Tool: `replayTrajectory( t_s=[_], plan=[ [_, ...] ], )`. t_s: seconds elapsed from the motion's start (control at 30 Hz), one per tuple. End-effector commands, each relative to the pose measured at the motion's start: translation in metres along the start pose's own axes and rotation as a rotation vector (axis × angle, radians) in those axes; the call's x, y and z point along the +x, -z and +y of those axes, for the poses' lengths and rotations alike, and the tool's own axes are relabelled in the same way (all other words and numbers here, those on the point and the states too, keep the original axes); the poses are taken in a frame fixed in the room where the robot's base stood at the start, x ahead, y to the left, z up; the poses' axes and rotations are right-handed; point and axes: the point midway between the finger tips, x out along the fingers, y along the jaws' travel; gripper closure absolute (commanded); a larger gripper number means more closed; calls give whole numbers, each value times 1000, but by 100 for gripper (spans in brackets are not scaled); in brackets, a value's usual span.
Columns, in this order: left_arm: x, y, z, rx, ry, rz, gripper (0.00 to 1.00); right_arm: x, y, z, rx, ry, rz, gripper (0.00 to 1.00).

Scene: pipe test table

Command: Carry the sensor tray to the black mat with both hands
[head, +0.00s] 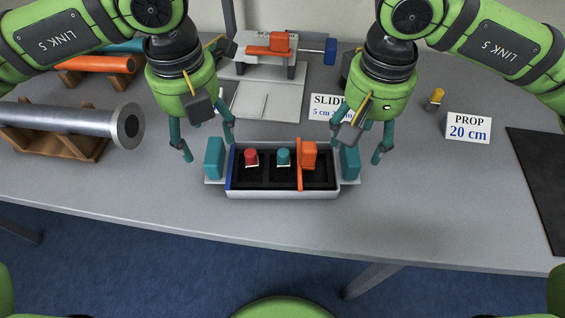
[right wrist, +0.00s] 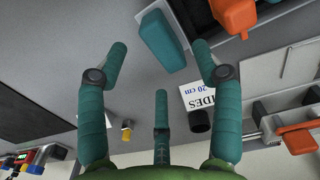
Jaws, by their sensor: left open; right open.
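The sensor tray (head: 282,194) is a grey tray with black compartments at the table's front edge. It holds a red-topped sensor (head: 251,157), a teal-topped one (head: 283,156) and an orange block (head: 309,154). A teal handle stands at its left end (head: 213,158) and right end (head: 350,162). My left gripper (head: 207,147) is open above and around the left handle. My right gripper (head: 360,148) is open by the right handle; in the right wrist view that handle (right wrist: 163,40) shows between the spread fingertips. Contact cannot be told. The black mat (head: 540,180) lies at the far right.
A metal pipe (head: 70,120) rests on a wooden cradle (head: 55,146) at left. A slide rig (head: 265,75) and its sign (head: 326,106) stand behind the tray. A "PROP 20 cm" sign (head: 468,128) and yellow-topped piece (head: 435,99) stand near the mat. Table between tray and mat is clear.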

Motion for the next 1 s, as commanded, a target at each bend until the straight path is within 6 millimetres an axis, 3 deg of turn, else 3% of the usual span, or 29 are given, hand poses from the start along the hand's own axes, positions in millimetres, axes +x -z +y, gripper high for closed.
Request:
replayTrajectory(
  t_s=[0.33, 0.73, 0.77, 0.9, 0.93, 1.0],
  plan=[
    [48, 1, 0, 0, -1, 3, 34, 48, -1, 0, -1, 0, -3, 34],
    [56, 1, 0, 1, 0, 1, 34, 56, 0, 0, -1, 0, -1, 34],
    [56, 1, 0, 1, 0, 1, 38, 56, 0, 0, -1, 0, -1, 38],
    [56, 0, 0, 1, 0, 1, 94, 56, 0, 0, 0, 0, -1, 94],
    [56, 0, 0, 1, 0, 1, 100, 56, 0, 0, 0, 0, -1, 100],
    [56, 1, 0, 1, 0, 1, 100, 56, 0, 0, 0, 0, -1, 100]
  ],
)
